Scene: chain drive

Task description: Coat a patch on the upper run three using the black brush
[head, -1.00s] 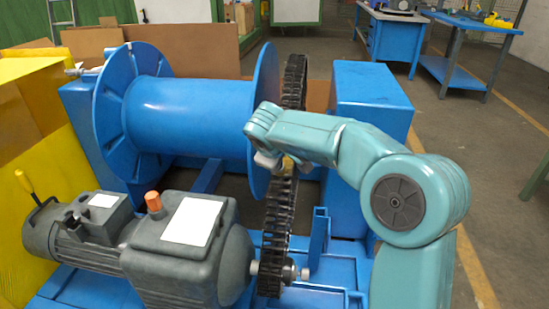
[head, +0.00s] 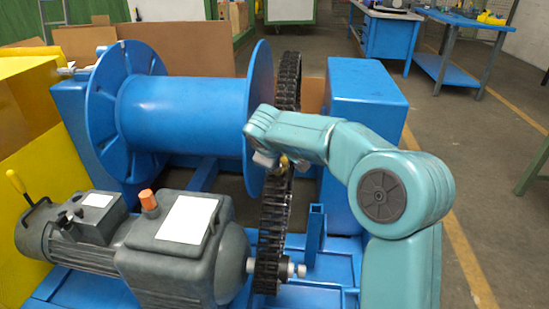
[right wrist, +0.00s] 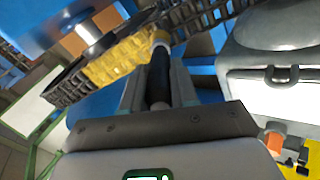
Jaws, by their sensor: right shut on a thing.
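The black chain (head: 273,218) runs from the small sprocket by the motor up behind the drum flange. In the right wrist view a stretch of the chain is coated yellow (right wrist: 118,62), with bare dark links (right wrist: 65,90) to its left. My right gripper (right wrist: 159,72) is shut on the black brush (right wrist: 158,80). The brush's pale tip (right wrist: 161,39) is at the right end of the yellow stretch and appears to touch the chain. In the head view my right gripper (head: 270,161) is at the chain and mostly hides the brush. My left gripper is not in view.
The grey motor (head: 180,255) is in front. Blue workbenches (head: 385,40) are far back.

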